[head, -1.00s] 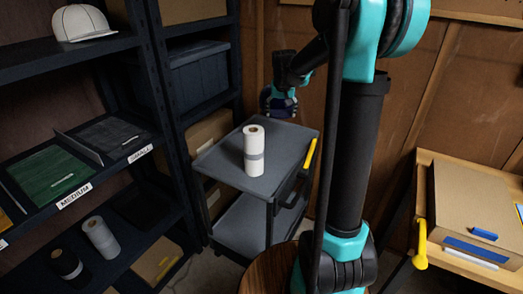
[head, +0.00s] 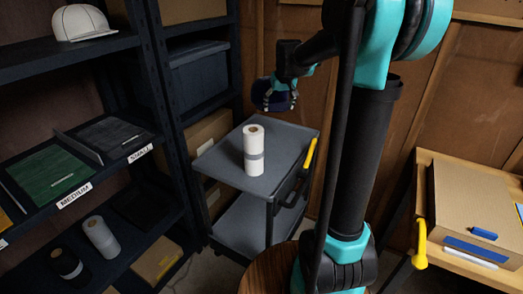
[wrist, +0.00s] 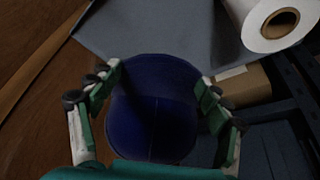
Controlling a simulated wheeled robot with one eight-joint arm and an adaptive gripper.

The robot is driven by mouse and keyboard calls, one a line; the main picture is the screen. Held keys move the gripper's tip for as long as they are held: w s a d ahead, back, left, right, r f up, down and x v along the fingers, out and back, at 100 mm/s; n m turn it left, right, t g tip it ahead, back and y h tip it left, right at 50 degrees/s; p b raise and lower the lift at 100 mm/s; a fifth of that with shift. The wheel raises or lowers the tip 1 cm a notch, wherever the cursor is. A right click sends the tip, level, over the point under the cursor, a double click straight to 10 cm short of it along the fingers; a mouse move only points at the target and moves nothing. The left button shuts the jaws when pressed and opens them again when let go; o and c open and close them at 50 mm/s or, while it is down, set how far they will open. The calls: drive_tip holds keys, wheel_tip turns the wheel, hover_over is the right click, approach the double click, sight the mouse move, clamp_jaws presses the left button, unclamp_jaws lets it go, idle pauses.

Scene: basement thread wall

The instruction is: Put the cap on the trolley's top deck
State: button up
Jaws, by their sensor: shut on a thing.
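My gripper (head: 284,95) is shut on a dark blue cap (head: 264,93). In the head view they hang in the air near the back edge of the trolley's grey top deck (head: 287,142). In the wrist view the blue cap (wrist: 152,112) sits between the two green-padded fingers of my gripper (wrist: 158,88), its rounded crown facing the camera. The deck (wrist: 175,35) shows beyond the cap in that view. The cap's far side is hidden.
A white roll (head: 254,150) stands upright on the deck, also in the wrist view (wrist: 270,22). A yellow handle (head: 309,154) is at the deck's right edge. Bare deck lies around the roll. A white cap (head: 82,22) sits on the left shelf. A wooden wall stands behind.

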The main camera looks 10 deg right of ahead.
sight(276, 155)
wheel_tip(276, 155, down, 22)
drive_tip(key=shift+f, duration=0.2)
idle(0.5)
drive_tip(key=o, duration=0.9)
drive_tip(key=shift+r, duration=0.1)
drive_tip(key=v, duration=1.1)
drive_tip(key=s+d+f, duration=0.1)
drive_tip(key=s+f, duration=0.1)
drive_tip(key=s, duration=1.2)
drive_tip(key=s+f, duration=0.3)
drive_tip(key=s, duration=1.1)
drive_tip(key=shift+s+d+m, duration=0.25)
drive_tip(key=shift+d+m, duration=0.1)
drive_tip(key=shift+m, duration=0.05)
